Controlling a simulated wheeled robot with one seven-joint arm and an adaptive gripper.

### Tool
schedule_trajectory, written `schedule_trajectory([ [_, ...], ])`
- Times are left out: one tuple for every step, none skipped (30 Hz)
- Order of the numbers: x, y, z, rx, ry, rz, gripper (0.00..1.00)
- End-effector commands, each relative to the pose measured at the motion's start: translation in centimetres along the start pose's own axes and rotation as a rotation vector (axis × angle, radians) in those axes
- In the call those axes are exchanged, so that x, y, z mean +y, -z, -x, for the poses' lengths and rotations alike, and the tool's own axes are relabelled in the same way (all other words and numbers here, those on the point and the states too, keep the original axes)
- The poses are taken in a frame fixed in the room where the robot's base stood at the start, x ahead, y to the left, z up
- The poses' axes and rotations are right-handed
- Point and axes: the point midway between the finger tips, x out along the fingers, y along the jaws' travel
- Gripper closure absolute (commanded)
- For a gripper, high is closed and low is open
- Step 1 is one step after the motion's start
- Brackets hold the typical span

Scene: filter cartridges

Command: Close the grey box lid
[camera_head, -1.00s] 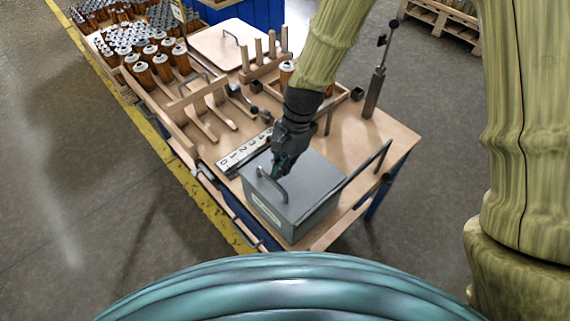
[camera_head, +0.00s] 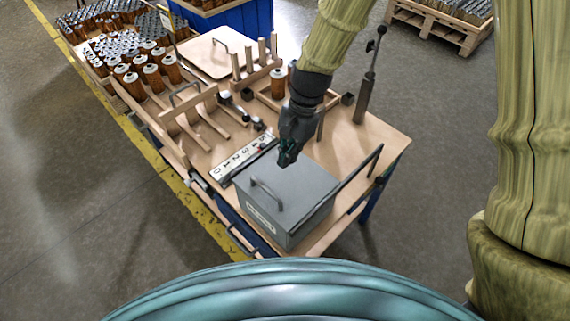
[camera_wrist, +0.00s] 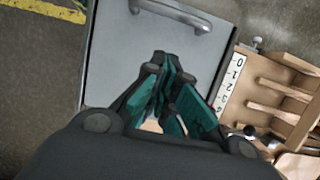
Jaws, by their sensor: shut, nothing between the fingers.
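The grey box (camera_head: 262,220) stands at the near end of the wooden table. Its flat grey lid (camera_head: 305,187) lies down over the box top, with a bar handle (camera_head: 268,194) toward its near left side. My gripper (camera_head: 287,157) is shut and empty, just above the far edge of the lid and apart from the handle. In the wrist view my gripper (camera_wrist: 166,92) points over the lid (camera_wrist: 120,62), and the handle (camera_wrist: 172,14) shows beyond the fingertips. Whether the fingertips touch the lid I cannot tell.
A numbered scale strip (camera_head: 245,157) lies beside the box. Wooden racks (camera_head: 200,103), an upright post (camera_head: 366,95) and several orange cartridges (camera_head: 153,76) stand farther back. A bar (camera_head: 362,167) rises at the box's right side.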

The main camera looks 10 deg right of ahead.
Motion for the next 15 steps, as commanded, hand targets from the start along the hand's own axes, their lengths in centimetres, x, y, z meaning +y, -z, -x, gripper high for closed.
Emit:
schedule_trajectory([
  [0.0,0.1,0.5,0.001,0.002,0.000,1.00],
  [-0.1,0.1,0.9,0.002,0.002,0.000,1.00],
  [0.0,0.1,1.3,0.001,0.002,0.000,1.00],
  [0.0,0.1,1.7,0.001,0.002,0.000,1.00],
  [-0.1,0.1,2.1,0.001,0.003,0.000,1.00],
  [-0.1,0.1,2.5,0.002,0.003,0.000,1.00],
  [-0.1,0.1,2.9,0.001,0.002,0.000,1.00],
  [-0.1,0.1,3.3,0.001,0.002,0.000,1.00],
  [0.0,0.1,3.7,0.002,0.002,0.000,1.00],
  [0.0,0.1,4.0,0.001,0.002,0.000,1.00],
  [0.0,0.1,4.4,0.001,0.002,0.000,1.00],
  [0.0,0.1,4.8,0.002,0.002,0.000,1.00],
  [0.0,0.1,5.0,0.001,0.002,0.000,1.00],
  [0.0,0.1,5.3,0.000,0.001,-0.001,1.00],
  [0.0,0.1,5.6,0.000,0.000,-0.001,1.00],
])
